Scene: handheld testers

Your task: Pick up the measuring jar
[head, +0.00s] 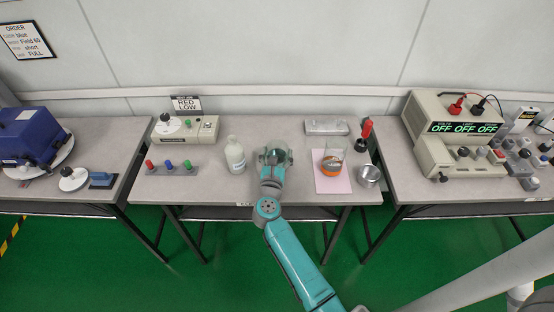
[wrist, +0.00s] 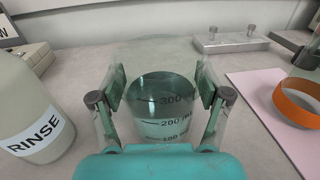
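The measuring jar (wrist: 165,105) is a clear, greenish vessel with dark marks for 100, 200 and 300. It stands upright on the middle table, straight ahead of my gripper (wrist: 162,90). The two fingers are spread on either side of the jar in the wrist view. I cannot tell whether the pads touch its wall. In the head view my gripper (head: 274,158) is over the middle table and largely covers the jar.
A white RINSE bottle (wrist: 32,115) stands close on the left. On the right, a beaker with an orange band (head: 332,165) stands on a pink sheet (head: 333,186), beside a metal cup (head: 369,176). A metal block (wrist: 226,39) lies behind. Bare tabletop surrounds the jar.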

